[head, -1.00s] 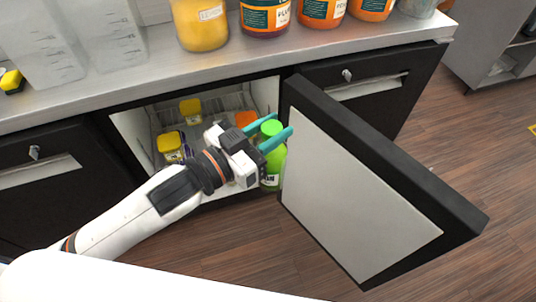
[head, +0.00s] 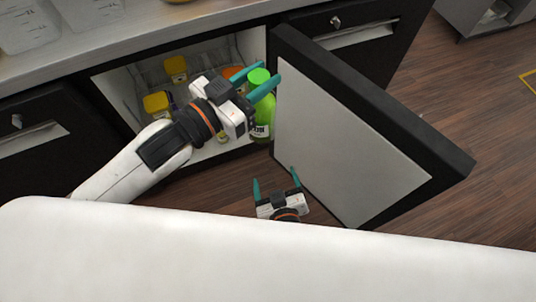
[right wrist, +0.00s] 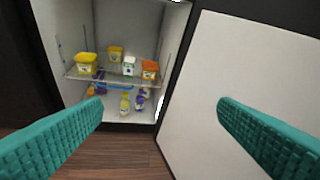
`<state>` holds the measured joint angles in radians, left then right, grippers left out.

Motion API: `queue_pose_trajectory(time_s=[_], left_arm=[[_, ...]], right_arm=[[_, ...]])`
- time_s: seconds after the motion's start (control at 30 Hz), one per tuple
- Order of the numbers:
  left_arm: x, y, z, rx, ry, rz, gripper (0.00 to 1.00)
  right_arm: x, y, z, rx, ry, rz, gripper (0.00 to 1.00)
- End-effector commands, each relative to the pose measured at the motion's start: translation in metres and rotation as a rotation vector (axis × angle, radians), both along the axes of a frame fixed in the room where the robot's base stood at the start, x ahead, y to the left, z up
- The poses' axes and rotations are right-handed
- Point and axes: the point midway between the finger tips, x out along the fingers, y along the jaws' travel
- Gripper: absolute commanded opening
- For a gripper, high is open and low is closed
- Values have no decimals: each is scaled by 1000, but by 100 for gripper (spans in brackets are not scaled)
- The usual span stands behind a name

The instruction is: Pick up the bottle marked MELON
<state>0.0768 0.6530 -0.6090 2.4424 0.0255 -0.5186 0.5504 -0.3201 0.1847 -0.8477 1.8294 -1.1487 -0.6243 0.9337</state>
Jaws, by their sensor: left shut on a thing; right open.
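A bright green bottle (head: 263,113) with a green cap stands upright at the right side of the open cabinet, close to the door, in the head view. Its label is partly hidden, so I cannot read the full name. My left gripper (head: 262,75) is shut on this bottle, its teal fingers on either side near the cap. My right gripper (head: 276,173) is low in front of the cabinet and door, open and empty. In the right wrist view its fingers (right wrist: 160,108) are wide apart with nothing between them.
The open cabinet door (head: 350,140) stands to the right of the bottle. In the right wrist view, tubs sit on a wire shelf (right wrist: 112,79), with a yellowish bottle (right wrist: 125,104) and a purple bottle (right wrist: 140,100) below. The wooden floor in front is clear.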

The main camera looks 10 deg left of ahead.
Motion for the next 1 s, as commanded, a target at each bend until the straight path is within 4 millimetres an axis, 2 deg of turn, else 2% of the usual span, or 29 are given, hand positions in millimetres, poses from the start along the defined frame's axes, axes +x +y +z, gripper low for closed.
queue_pose_trajectory(time_s=[0.03,0.1,0.2,0.3,0.4,0.53,0.67,1.0], left_arm=[[0,0,1,-1,-3,-1,0],[0,0,1,-1,-3,-1,0],[0,0,1,-1,-3,-1,0],[0,0,1,-1,-3,-1,0],[0,0,1,-1,-3,-1,0],[0,0,1,-1,-3,-1,0],[0,0,1,-1,-3,-1,0],[0,0,1,-1,-3,-1,0]], right_arm=[[-2,7,29,44,-51,-3,82],[-5,14,66,106,-118,-13,82],[-10,18,112,187,-195,-26,82],[-16,18,145,254,-251,-39,82],[-20,17,165,295,-284,-49,82],[-19,17,177,320,-303,-53,82],[-5,21,178,321,-307,-54,82],[57,39,177,319,-307,-53,82]])
